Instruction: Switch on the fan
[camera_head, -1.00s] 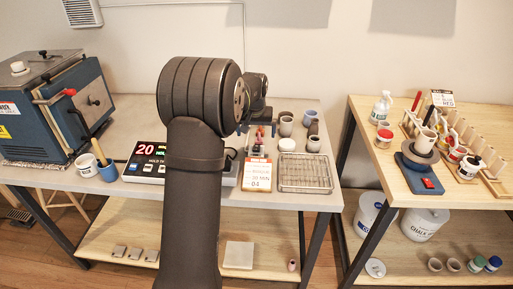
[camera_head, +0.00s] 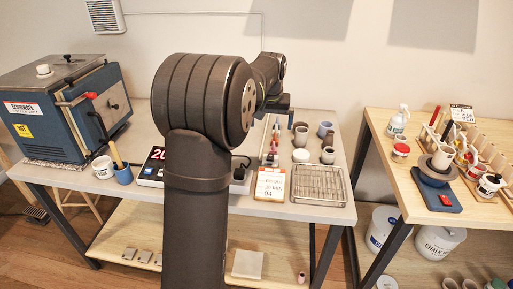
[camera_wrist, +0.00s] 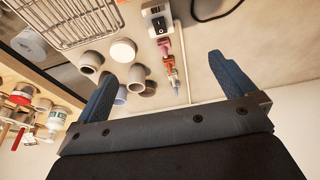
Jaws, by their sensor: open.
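A white, louvred fan (camera_head: 105,16) is on the wall at the upper left in the head view. I cannot tell whether it is turning. A small box with a black rocker switch (camera_wrist: 158,22) lies on the table at the top middle of the wrist view. A pale cable leads from near it towards the wall. In the head view I cannot make out the switch clearly. My gripper (camera_wrist: 165,88) is open and empty, its two blue fingers wide apart. The switch lies beyond the fingertips, apart from them. In the head view my arm hides part of the table.
Colourful small tools (camera_wrist: 170,62) lie beside the switch box. Small pots (camera_wrist: 91,64), a white lid (camera_wrist: 123,50) and a wire rack (camera_head: 318,184) are close by. A blue kiln (camera_head: 65,108) stands at the left. A wooden table (camera_head: 405,190) stands at the right.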

